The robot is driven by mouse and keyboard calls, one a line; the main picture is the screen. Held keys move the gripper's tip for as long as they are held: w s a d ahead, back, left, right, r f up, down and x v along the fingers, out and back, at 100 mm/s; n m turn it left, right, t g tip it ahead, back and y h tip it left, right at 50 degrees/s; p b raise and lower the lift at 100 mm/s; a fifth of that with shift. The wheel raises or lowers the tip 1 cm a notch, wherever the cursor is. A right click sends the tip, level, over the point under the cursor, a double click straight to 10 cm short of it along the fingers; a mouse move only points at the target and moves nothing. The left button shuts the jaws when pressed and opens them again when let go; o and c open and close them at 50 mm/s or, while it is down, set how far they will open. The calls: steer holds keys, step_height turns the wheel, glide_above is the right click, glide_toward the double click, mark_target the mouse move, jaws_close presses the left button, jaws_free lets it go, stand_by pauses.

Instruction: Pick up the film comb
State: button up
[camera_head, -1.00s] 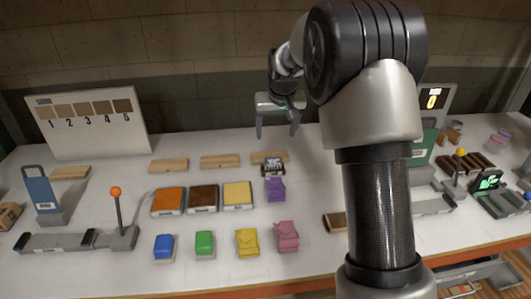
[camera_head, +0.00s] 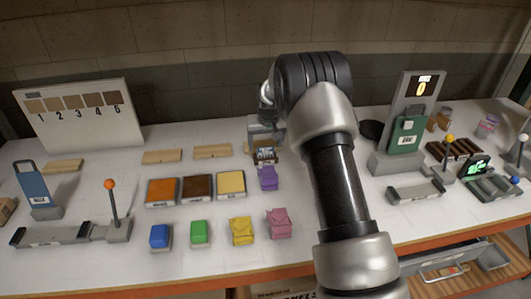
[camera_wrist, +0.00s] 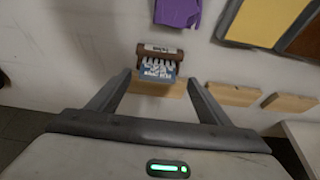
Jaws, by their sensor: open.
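The film comb, a small dark-brown-backed piece with pale teeth and a printed label, shows in the wrist view (camera_wrist: 158,61), just beyond and between my fingertips. In the head view the comb (camera_head: 265,155) is at the table's back middle, beside a wooden block (camera_wrist: 174,89). I cannot tell whether it rests on the block. My gripper (camera_wrist: 158,77) is open, one finger to each side of the comb's line, with nothing held. In the head view my gripper (camera_head: 265,133) is above the comb and partly hidden by my arm.
A purple packet (camera_head: 268,178) lies close in front of the comb. Orange, brown and yellow pads (camera_head: 231,184) are in front of those. A numbered board (camera_head: 84,112) stands back left, a green card stand (camera_head: 405,135) right.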

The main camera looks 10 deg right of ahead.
mark_target(266, 147)
steer(key=x, duration=0.4)
steer(key=shift+w+d+f+p, duration=0.15)
steer(key=shift+w+d+p, duration=0.05)
steer(key=shift+p, duration=0.15)
steer(key=shift+c, duration=0.4)
steer(key=c, duration=1.1)
steer(key=shift+o, duration=0.2)
